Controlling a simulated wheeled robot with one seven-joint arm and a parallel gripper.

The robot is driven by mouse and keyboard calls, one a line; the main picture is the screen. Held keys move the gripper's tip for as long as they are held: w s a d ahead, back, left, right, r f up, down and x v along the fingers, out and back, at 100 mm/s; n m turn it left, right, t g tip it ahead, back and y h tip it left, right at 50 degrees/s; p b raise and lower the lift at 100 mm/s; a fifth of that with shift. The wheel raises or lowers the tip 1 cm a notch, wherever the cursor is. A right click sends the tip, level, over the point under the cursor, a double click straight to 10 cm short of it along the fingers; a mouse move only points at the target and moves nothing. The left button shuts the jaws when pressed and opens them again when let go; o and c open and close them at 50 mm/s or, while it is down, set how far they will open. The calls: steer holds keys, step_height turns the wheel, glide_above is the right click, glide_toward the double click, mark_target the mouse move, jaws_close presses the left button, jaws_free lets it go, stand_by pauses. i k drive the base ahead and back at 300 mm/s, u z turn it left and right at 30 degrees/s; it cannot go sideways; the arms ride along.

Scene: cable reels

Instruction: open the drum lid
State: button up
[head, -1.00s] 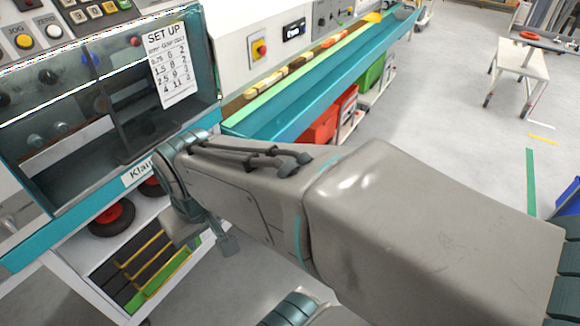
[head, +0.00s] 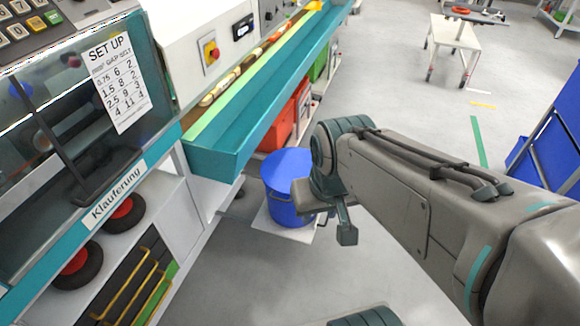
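A blue drum (head: 288,205) stands on a white base on the floor, below the end of the teal trough. Its top shows as a brighter flat blue face, which looks like a lid (head: 285,168) lying on it. My arm comes in from the right, and its wrist hides the drum's right side. My gripper (head: 346,230) hangs at the end of the arm, just right of the drum in the picture. I cannot make out its fingers or whether they are apart, and I cannot tell whether it touches the drum.
The machine with the clear cover (head: 75,110) and the teal trough (head: 225,140) border the drum on the left and behind. Red bins (head: 280,125) stand beyond it. A blue rack (head: 550,140) is at the right.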

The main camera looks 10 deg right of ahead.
mark_target(278, 170)
steer(key=z, duration=0.05)
steer(key=k, duration=0.5)
steer(key=u, duration=0.55)
steer(key=i, duration=1.45)
steer(key=z, duration=0.5)
